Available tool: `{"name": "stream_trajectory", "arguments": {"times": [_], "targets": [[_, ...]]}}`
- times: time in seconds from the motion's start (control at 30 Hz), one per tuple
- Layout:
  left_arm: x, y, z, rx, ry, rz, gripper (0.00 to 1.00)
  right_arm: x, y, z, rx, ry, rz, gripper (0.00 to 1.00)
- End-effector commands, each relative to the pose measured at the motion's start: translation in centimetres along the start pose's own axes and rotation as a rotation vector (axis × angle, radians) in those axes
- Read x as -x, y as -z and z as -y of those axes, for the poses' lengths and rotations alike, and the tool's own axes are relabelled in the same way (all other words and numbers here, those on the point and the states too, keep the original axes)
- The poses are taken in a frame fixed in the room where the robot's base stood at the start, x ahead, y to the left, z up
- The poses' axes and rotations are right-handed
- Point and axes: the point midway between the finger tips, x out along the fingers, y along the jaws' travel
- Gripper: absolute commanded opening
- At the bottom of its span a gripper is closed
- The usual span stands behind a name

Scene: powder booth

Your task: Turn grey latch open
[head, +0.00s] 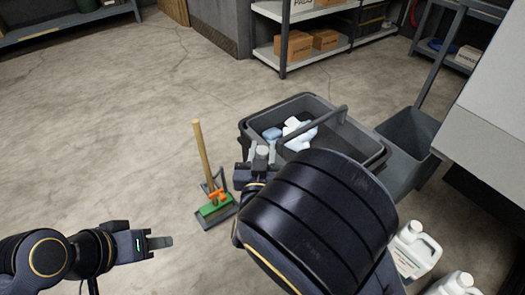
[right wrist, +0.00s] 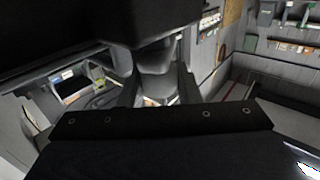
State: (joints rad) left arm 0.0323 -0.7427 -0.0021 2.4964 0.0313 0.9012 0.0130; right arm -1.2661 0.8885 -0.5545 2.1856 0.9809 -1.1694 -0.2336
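I cannot make out a grey latch for certain in either view. My right gripper (head: 261,152) is at the near left side of a dark grey cart bin (head: 308,104). Its fingers stand apart with a small pale rounded piece between them; I cannot tell whether they grip it or whether it belongs to the gripper. In the right wrist view, the dark gripper body fills the lower part and the fingertip area is unclear. My left gripper (head: 158,242) is at the lower left over bare floor, with nothing visible in it. It is seen side-on, so its opening is unclear.
The bin holds white and blue items (head: 292,130). A broom (head: 204,160) with a green head stands left of it. A grey bucket (head: 410,135) is at the right, white jugs (head: 414,250) at the lower right. Shelves (head: 310,45) hold boxes. The left floor is clear.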

Motion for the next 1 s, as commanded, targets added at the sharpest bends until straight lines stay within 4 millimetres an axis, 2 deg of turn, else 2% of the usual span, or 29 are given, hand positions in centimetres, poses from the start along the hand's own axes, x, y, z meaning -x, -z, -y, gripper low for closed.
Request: {"name": "stream_trajectory", "arguments": {"times": [0.03,0.13,0.17,0.47,1.0], "targets": [[0.0,0.0,0.0,0.0,0.0,0.0,0.36,0.0,0.0,0.0,0.0,0.0,0.0,0.22],[0.0,0.0,0.0,0.0,0.0,0.0,0.36,0.0,0.0,0.0,0.0,0.0,0.0,0.09],[0.0,0.0,0.0,0.0,0.0,0.0,0.36,0.0,0.0,0.0,0.0,0.0,0.0,0.07],[-0.5,-0.2,0.2,0.0,0.0,0.0,0.36,0.0,-0.2,-0.1,-0.003,0.051,0.002,0.07],[-3.1,-1.6,1.4,0.0,0.0,0.0,0.36,0.0,-0.3,-0.3,-0.006,0.393,0.002,0.07]]}}
